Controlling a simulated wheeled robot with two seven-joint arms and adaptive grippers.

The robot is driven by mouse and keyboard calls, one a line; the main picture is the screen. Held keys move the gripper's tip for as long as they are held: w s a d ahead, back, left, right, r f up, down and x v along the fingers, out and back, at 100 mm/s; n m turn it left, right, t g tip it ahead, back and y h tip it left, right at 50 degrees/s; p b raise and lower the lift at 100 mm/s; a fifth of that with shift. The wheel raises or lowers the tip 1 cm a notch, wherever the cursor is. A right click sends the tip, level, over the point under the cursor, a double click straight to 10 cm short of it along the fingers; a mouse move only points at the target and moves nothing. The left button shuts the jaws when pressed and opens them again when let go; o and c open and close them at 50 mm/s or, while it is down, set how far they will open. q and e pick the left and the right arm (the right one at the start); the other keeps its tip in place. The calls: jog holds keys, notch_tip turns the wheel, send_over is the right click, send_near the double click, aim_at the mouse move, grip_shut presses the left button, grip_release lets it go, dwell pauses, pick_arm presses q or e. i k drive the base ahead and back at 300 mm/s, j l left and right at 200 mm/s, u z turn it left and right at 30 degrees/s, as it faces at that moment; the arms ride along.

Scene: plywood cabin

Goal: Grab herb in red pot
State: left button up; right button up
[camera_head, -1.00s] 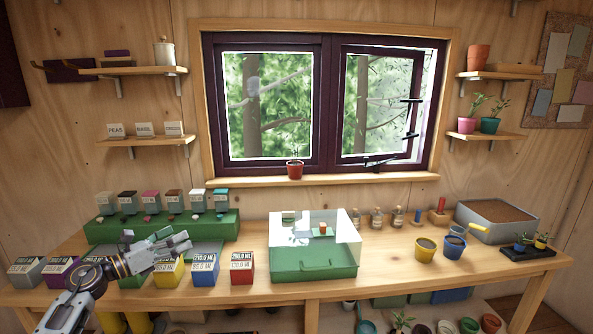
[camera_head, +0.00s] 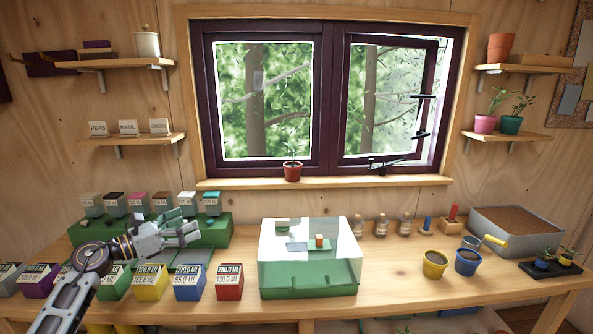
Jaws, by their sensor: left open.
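The red pot (camera_head: 292,172) with a small green herb (camera_head: 292,150) stands upright on the window sill, below the middle of the window. My left gripper (camera_head: 190,230) is over the left part of the workbench, in front of the green seed rack. It is open and empty, with its fingers pointing right. It is lower than the red pot, to its left, and well apart from it. My right gripper is not in view.
A clear-lidded green box (camera_head: 310,275) stands on the workbench below the sill. Coloured boxes, such as a red one (camera_head: 229,280), line the front left. Small bottles (camera_head: 381,226), a yellow pot (camera_head: 434,263) and a blue pot (camera_head: 468,260) stand to the right. The window (camera_head: 385,105) is behind the sill.

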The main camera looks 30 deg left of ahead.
aim_at(292, 169)
jog(key=i, duration=1.45)
